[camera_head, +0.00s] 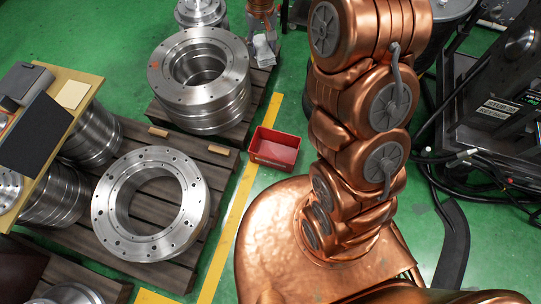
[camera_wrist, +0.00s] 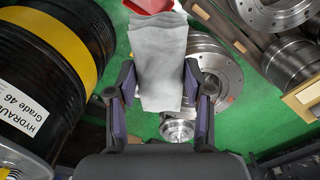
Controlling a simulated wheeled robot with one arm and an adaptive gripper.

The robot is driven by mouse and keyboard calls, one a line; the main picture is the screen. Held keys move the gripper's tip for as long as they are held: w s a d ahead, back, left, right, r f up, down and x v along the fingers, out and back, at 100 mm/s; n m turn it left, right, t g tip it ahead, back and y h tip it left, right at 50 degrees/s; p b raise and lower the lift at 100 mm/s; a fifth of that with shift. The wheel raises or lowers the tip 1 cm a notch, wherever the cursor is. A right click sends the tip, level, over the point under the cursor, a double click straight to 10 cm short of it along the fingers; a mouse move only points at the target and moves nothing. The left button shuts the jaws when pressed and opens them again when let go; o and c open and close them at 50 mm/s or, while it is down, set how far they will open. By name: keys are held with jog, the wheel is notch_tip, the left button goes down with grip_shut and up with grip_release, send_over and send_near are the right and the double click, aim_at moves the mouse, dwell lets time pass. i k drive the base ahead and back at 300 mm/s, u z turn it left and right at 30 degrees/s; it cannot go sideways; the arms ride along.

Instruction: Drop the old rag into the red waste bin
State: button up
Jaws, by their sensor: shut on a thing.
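My gripper (camera_wrist: 159,72) is in the wrist view, its two dark fingers on either side of a pale grey rag (camera_wrist: 162,50). It is shut on the rag, which spans the gap between the fingers. A red thing (camera_wrist: 150,5) shows past the rag at the top edge, mostly cut off and partly hidden; I cannot tell if it is the waste bin. In the head view an open red rectangular container (camera_head: 274,148) stands on the green floor beside the yellow line.
A black drum with a yellow band (camera_wrist: 40,60) stands close on the left in the wrist view. Steel flanges (camera_head: 150,204) lie on wooden pallets left of the yellow line (camera_head: 232,222). Black hoses and equipment (camera_head: 490,110) are on the right.

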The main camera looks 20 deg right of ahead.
aim_at(277, 154)
jog(key=u, duration=0.05)
jog(key=k, duration=0.3)
jog(key=z, duration=0.25)
jog(key=i, duration=0.35)
jog(key=u, duration=3.35)
jog(key=k, duration=0.9)
jog(key=z, duration=1.8)
